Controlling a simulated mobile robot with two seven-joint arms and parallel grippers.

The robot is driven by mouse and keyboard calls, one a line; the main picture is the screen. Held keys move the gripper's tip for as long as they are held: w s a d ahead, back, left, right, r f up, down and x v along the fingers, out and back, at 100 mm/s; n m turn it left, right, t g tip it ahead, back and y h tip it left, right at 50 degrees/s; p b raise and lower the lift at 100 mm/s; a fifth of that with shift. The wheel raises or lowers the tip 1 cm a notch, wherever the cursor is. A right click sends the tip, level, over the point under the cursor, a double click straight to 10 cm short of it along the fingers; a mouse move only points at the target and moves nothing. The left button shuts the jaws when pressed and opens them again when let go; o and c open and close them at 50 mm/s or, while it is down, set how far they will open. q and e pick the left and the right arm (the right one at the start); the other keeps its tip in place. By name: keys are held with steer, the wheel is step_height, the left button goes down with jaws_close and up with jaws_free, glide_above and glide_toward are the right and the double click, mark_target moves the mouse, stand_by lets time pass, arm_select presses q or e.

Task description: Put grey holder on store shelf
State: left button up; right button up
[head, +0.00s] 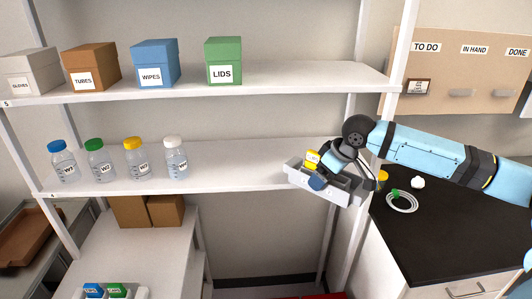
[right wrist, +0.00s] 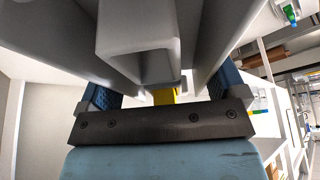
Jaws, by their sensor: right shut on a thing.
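The grey holder (head: 338,193) is a long, light grey piece with open slots. It is in the air in front of the right end of the middle shelf (head: 235,174), slightly tilted. My right gripper (head: 318,174) is shut on it from above and behind. In the right wrist view the holder (right wrist: 140,58) fills the top middle, between the blue fingers of the gripper (right wrist: 165,95). A yellow piece (head: 312,158) shows at the holder; I cannot tell whether it belongs to it. My left gripper is not in view.
Several capped bottles (head: 137,160) stand on the left of the middle shelf; its right part is clear. Boxes, such as the green LIDS box (head: 223,62), stand on the upper shelf (head: 300,77). A shelf post (head: 392,75) and a dark counter (head: 450,235) are at right.

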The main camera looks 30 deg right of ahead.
steer(key=shift+w+d+r, duration=0.15)
steer(key=shift+w+d, duration=0.15)
steer(key=w+d+p, duration=0.1)
steer(key=w+d, duration=0.1)
steer(key=w, duration=0.3)
steer(key=w+d, duration=0.3)
steer(key=w, duration=0.2)
steer(key=w+d+p, duration=0.1)
steer(key=w+d, duration=0.2)
steer(key=w, duration=0.2)
steer(key=shift+f+p, duration=0.2)
steer(key=shift+p, duration=0.1)
step_height(320, 180, down, 3)
steer(key=shift+s+r+p, duration=0.1)
steer(key=shift+r+p, duration=0.05)
steer(key=shift+p, duration=0.2)
steer(key=shift+f, duration=0.4)
steer(key=o, duration=1)
steer(key=shift+f, duration=0.1)
